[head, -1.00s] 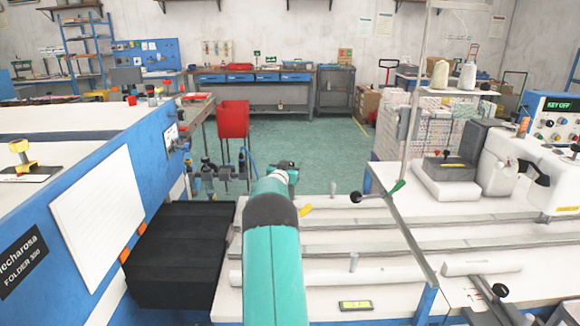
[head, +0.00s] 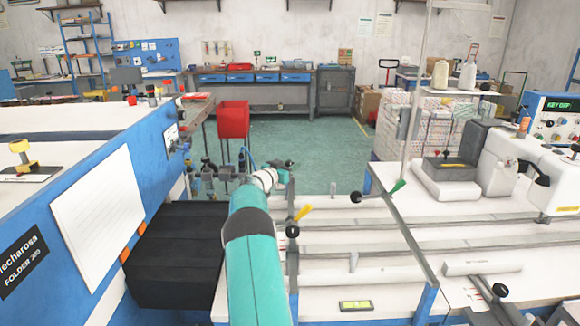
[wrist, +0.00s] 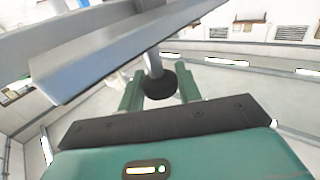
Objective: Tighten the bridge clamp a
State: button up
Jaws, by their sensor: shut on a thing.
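In the wrist view, a black ball knob (wrist: 160,84) on a short grey stem sits between the two green fingers of my gripper (wrist: 158,92). My gripper is shut on it. The stem meets a long grey metal bar (wrist: 110,55) that crosses the upper left. In the head view, the end of my arm reaches forward over the table's left part; its fingers and the held knob are too small to tell. No label shows which one is clamp a.
The white table (head: 385,275) carries several long rails. A blue folder machine (head: 100,200) and black bellows-like block (head: 175,255) are close on the left. A control box (head: 550,125) stands at the right. A red bin (head: 232,118) and open floor are beyond.

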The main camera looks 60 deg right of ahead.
jog(key=shift+r+m+g, duration=0.1)
jog(key=shift+m+g, duration=0.3)
jog(key=shift+g, duration=0.2)
jog(key=o, duration=0.9)
jog(key=shift+a, duration=0.1)
jog(key=v, duration=1.3)
jog(key=shift+w+a, duration=0.1)
jog(key=shift+a, duration=0.25)
